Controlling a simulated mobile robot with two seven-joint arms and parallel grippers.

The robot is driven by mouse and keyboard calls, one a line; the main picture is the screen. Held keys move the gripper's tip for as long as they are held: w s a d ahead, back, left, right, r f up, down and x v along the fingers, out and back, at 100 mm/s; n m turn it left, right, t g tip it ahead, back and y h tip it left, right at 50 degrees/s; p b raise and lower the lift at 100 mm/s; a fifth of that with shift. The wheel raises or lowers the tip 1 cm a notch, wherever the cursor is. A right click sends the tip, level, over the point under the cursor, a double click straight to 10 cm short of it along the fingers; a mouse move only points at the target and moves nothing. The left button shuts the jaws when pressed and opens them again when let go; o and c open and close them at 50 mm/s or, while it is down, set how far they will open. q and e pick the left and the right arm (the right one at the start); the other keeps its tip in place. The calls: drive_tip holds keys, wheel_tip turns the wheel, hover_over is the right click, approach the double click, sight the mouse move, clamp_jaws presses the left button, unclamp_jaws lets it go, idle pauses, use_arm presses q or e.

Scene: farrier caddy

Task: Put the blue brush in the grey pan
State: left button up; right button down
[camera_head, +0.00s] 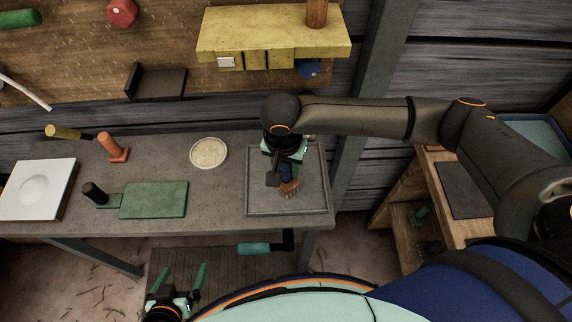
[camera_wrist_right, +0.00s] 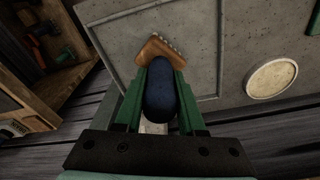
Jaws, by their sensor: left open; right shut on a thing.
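The blue brush has a dark blue handle and a brown head with short bristles. My right gripper (camera_head: 286,165) is shut on the blue brush (camera_head: 289,186), around its handle. In the right wrist view the blue handle (camera_wrist_right: 160,92) lies between the green fingers, with the brown head beyond the fingertips. The grey pan (camera_head: 262,204) is a shallow rectangular tray at the right end of the bench. The brush is over the pan's inside; I cannot tell whether it touches the floor of it. My left gripper (camera_head: 180,276) is open and empty in front of the bench.
A pale round dish (camera_head: 209,153) stands left of the pan. A green board (camera_head: 153,200), an orange upright piece (camera_head: 113,148) and a white slab (camera_head: 36,190) lie further left. A yellow shelf (camera_head: 276,30) is above. A teal-handled tool (camera_head: 256,248) is below the bench's front edge.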

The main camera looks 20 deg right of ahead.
drive_tip(key=shift+f, duration=0.45)
idle(0.3)
drive_tip(key=shift+c, duration=2.1)
unclamp_jaws()
drive_tip(key=r, duration=0.8)
drive_tip(key=s+a+r, duration=0.1)
drive_tip(key=r, duration=0.3)
drive_tip(key=shift+s+r, duration=0.1)
drive_tip(key=shift+r, duration=0.1)
